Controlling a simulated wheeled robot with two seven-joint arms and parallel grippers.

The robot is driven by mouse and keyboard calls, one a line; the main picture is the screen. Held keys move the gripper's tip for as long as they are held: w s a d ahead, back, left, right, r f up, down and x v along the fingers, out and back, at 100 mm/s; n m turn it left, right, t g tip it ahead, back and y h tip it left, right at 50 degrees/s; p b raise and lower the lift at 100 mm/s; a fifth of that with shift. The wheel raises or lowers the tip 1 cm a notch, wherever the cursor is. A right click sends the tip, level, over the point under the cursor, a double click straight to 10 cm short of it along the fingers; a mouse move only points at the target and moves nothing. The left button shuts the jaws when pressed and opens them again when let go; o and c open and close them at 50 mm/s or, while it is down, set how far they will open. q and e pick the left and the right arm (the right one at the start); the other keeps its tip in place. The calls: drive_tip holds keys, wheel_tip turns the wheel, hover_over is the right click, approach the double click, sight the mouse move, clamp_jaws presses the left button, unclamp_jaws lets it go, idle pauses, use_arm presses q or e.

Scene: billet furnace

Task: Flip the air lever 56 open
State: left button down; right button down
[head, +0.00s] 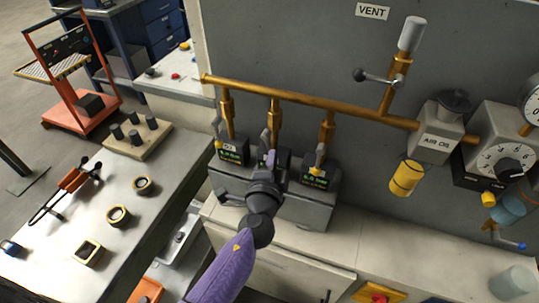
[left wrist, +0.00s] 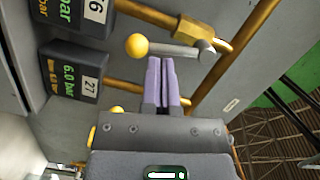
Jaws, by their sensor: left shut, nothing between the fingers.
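The air lever (left wrist: 175,50) with a yellow ball knob (left wrist: 137,46) shows in the left wrist view, joined to a brass fitting (left wrist: 192,33) on a pipe. That pipe leads towards a dark display box (left wrist: 75,15) whose label, cut by the frame edge, ends in 6. My left gripper (left wrist: 160,60) is shut and empty, its purple fingertips right beside the lever shaft; I cannot tell whether they touch. In the head view the left gripper (head: 270,155) is in front of the middle of three display boxes and hides much of it. My right gripper is not in view.
A neighbouring box labelled 27 (left wrist: 75,72) reads 6.0 bar. A brass manifold pipe (head: 310,101) runs above the boxes, with a vent lever (head: 376,77) and an AIR OIL unit (head: 437,138) to the right. A bench with rings (head: 119,216) stands at left.

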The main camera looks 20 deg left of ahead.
use_arm(q)
drive_tip(key=shift+s, duration=0.15)
drive_tip(key=m, duration=0.1)
drive_tip(key=a+m+b, duration=0.1)
drive_tip(key=m+b, duration=0.1)
drive_tip(key=shift+w+a+f+t, duration=0.2)
drive_tip(key=shift+a+t, duration=0.1)
drive_tip(key=shift+t, duration=0.1)
